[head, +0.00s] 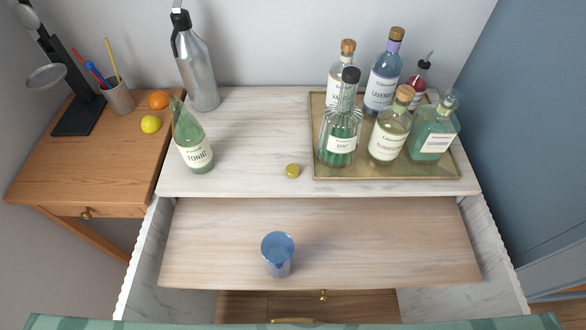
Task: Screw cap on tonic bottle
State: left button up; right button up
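The tonic bottle (191,140) is green glass with a white label reading TONIC. It stands upright at the left end of the marble top, and no cap shows on its neck. A small gold-yellow cap (292,171) lies on the marble top in the middle, near the front edge and just left of the tray. It is apart from the bottle. Neither of my grippers is in view.
A brass tray (330,172) at the right holds several stoppered bottles. A metal siphon (195,62) stands behind the tonic bottle. A blue cup (278,254) stands on the pulled-out wooden board (380,240). The wooden side table (70,165) carries fruit, a pen cup and a black stand.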

aim_at(189, 137)
jog(key=k+u, duration=0.2)
jog(key=u, duration=0.15)
jog(key=k+j+u, duration=0.1)
jog(key=k+u, duration=0.25)
jog(key=k+j+u, duration=0.1)
jog(key=u, duration=0.25)
